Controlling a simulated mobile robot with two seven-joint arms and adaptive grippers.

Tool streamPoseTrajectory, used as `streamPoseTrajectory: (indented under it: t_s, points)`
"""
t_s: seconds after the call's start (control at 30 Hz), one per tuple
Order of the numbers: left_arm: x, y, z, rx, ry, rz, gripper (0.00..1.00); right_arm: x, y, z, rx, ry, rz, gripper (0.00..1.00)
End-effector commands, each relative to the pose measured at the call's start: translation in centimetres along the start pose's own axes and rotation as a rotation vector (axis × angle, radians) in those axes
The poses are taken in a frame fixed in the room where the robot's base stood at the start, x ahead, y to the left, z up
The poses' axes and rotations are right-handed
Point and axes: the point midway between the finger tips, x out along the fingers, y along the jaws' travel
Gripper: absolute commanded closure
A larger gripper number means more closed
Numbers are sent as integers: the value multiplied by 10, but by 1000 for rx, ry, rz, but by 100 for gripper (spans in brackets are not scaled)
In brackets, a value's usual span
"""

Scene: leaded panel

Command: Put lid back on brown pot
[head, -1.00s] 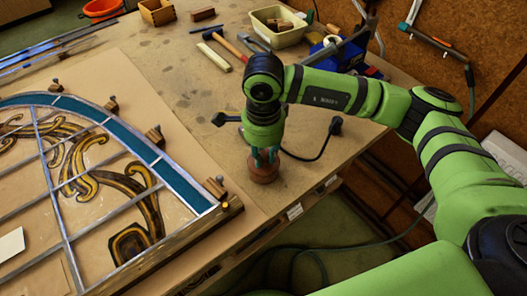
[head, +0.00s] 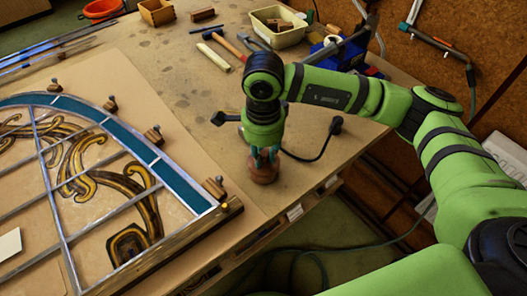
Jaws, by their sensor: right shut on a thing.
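The brown pot (head: 263,171) stands on the bench near its front edge. My right gripper (head: 264,157) points down at the top of the pot, with its fingertips at the pot's upper part. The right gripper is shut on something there. The fingers hide the pot's top, so I cannot tell whether it holds the lid or the pot's rim. A separate lid does not show elsewhere on the bench. My left gripper is not in view.
A leaded glass panel (head: 185,184) lies on a board to the left, with wooden blocks (head: 214,187) along its edge. A black cable (head: 325,146) lies right of the pot. A hammer (head: 229,46), a cream tub (head: 279,27) and a soldering tool are farther back.

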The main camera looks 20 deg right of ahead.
Motion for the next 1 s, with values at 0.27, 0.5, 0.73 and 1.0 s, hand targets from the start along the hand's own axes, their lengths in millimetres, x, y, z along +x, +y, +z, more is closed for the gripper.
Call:
streamPoseTrajectory:
  t_s: [0.27, 0.5, 0.73, 1.0]
  points:
    - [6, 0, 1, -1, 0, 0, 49, 2, 0, 0, 0, -1, -1, 100]
    - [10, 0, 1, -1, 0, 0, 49, 3, 0, 0, 0, 0, -2, 100]
    - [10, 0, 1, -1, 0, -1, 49, 2, 0, 0, 0, 0, -1, 100]
    - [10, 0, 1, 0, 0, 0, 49, 3, 0, 0, 0, 0, -1, 100]
